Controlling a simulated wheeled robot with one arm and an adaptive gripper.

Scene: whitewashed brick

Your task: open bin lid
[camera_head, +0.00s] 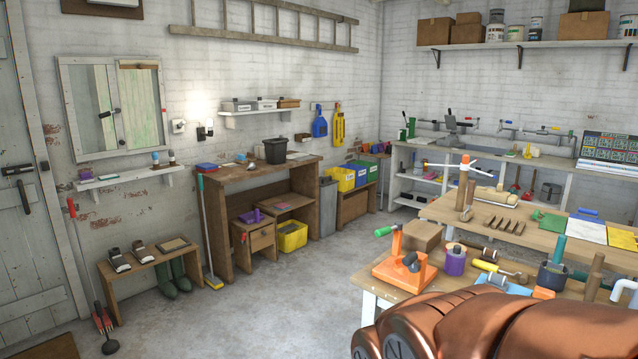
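A tall grey bin (327,208) stands on the floor at the right end of the brown workbench. Its top looks closed, but it is too small to tell the lid clearly. A smaller dark open-topped bin (276,152) stands on that workbench. Several coloured bins, yellow (341,180), blue and green, sit on a low stand just right of the grey bin. A copper-coloured part of my arm fills the bottom right. My gripper is not in view.
The brown workbench (240,177) holds a yellow crate (292,238) beneath it. A wooden table (372,283) cluttered with tools stands at the right, near my arm. The concrete floor (255,310) between is clear. A broom (207,235) leans by the workbench's left end.

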